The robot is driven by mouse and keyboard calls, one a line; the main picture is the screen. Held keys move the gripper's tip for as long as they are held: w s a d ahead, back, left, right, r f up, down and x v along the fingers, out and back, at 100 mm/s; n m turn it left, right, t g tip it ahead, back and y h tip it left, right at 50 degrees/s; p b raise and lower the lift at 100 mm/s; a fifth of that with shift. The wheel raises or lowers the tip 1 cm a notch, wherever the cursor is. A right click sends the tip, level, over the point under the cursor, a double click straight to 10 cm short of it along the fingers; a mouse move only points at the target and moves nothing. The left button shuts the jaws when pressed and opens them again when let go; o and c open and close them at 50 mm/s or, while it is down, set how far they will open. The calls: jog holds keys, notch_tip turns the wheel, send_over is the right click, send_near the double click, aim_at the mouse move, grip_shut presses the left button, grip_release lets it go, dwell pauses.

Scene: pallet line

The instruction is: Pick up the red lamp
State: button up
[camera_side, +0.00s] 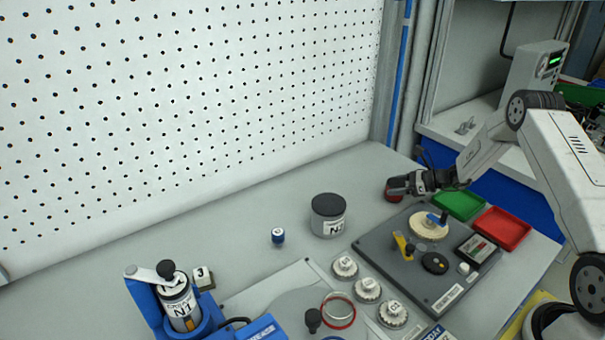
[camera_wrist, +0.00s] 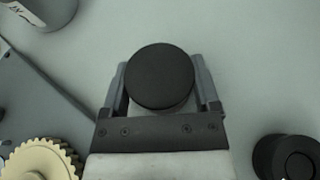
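A short red cylinder (camera_side: 392,195), which I take for the red lamp, stands at the back of the table near the pegboard's right end. My gripper (camera_side: 402,185) is low beside it, its fingers partly covering it. In the wrist view, a round black top (camera_wrist: 160,90) sits between the two fingers of my gripper (camera_wrist: 160,80), seemingly the same piece. The fingers look spread on either side of it. Its red side does not show in this view, and I cannot tell whether the fingers touch it.
A black-lidded jar (camera_side: 328,216) stands to the left. A dark fixture board (camera_side: 440,290) with a cream gear (camera_side: 428,226) lies in front. Green (camera_side: 458,205) and red (camera_side: 502,228) trays lie right. Another round black piece (camera_wrist: 287,158) is close by in the wrist view.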

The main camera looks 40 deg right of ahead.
aim_at(397, 182)
jog(key=c, duration=0.3)
jog(key=shift+c, duration=0.2)
jog(key=shift+r, duration=1.6)
jog(key=s+a+r, duration=0.2)
jog(key=s+r, duration=0.3)
jog(key=s, duration=0.1)
jog(key=s+a+r, duration=0.2)
jog(key=s+r, duration=0.2)
jog(key=s, duration=0.3)
jog(key=shift+a+r, duration=0.4)
